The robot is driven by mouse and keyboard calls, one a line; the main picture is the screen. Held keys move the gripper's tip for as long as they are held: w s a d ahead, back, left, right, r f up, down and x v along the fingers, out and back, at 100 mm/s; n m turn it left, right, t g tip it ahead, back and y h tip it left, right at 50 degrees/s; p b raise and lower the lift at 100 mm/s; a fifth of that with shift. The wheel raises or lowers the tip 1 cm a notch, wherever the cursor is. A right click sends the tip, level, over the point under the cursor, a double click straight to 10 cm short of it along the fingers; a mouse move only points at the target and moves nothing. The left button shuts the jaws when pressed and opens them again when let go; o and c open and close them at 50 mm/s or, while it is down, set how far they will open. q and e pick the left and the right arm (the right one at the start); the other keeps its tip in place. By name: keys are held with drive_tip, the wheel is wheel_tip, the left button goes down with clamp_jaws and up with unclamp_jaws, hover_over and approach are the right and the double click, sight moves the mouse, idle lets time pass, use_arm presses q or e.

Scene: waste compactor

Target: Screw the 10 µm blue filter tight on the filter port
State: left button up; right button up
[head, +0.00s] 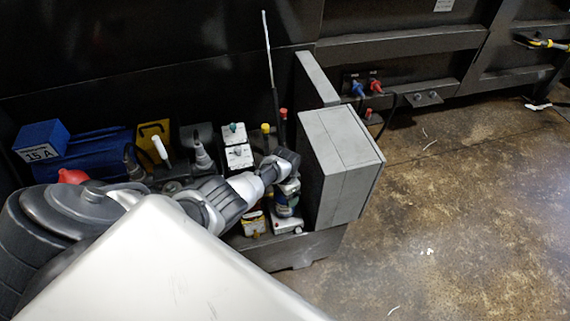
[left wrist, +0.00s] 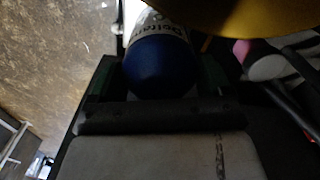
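The blue filter (head: 286,197) has a blue body and a pale printed label. In the head view it is partly hidden by my left gripper (head: 284,168), which reaches in from the left beside the grey box. In the left wrist view the blue filter (left wrist: 160,65) sits between the two dark green finger pads of my left gripper (left wrist: 160,80), which look closed against its sides. The 10 µm marking is not readable. I cannot make out the filter port; the gripper and filter hide that spot. My right gripper is in neither view.
A grey box (head: 345,165) stands close right of the filter. Left of it in the dark bin are a white-topped container (head: 238,156), a yellow part (head: 153,140) and a blue 15 A box (head: 41,141). A thin upright rod (head: 268,60) rises behind. Floor (head: 460,210) at right is mostly clear.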

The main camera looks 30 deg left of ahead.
use_arm(q)
drive_tip(key=shift+o, duration=1.2)
drive_tip(key=c, duration=0.4)
drive_tip(key=shift+m+b, duration=0.3)
drive_tip(key=shift+m, duration=2.3)
drive_tip(key=shift+c, duration=0.2)
drive_tip(key=m+b, duration=0.1)
drive_tip(key=m, duration=0.4)
